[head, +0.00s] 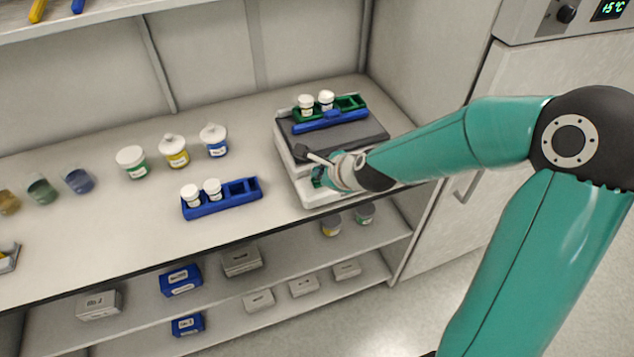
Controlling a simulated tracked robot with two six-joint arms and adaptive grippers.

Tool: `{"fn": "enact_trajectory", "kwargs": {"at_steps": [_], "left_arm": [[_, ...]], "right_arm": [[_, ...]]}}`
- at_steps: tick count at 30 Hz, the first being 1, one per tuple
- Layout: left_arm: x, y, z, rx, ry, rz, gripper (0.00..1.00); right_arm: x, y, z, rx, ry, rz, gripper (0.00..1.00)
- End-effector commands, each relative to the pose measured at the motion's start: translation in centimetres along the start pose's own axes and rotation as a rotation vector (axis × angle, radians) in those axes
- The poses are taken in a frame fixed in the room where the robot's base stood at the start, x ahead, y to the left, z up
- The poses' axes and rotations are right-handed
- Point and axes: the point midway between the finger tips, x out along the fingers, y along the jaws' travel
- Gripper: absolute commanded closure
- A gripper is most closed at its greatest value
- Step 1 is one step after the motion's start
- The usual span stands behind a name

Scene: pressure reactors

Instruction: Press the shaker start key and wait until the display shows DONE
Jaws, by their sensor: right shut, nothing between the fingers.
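The shaker (296,188) is a light box with a dark top plate (352,137), at the right end of the bench. On its plate sits a green rack (350,101) with two white-capped vials, behind a blue bar (330,122). My right gripper (318,176) is shut and empty at the shaker's front, very close to it; I cannot tell whether it touches. The gripper and wrist cover part of the shaker's front. I cannot make out the start key or any display text there. My left gripper is not in view.
A blue rack (222,206) with two white-capped vials stands left of the shaker. Several jars (174,152) stand further left. Boxes (181,280) and jars are on the shelves below. A cabinet (446,150) showing +5°C stands at right. The bench front is mostly clear.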

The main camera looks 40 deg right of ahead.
Motion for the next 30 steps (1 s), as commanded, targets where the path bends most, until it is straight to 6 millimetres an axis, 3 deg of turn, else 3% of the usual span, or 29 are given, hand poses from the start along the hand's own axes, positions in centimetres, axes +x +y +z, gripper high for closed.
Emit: {"fn": "enact_trajectory", "kwargs": {"at_steps": [30], "left_arm": [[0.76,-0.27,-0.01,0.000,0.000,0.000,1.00]], "right_arm": [[0.50,0.38,-0.30,-0.001,-0.001,0.000,1.00]]}}
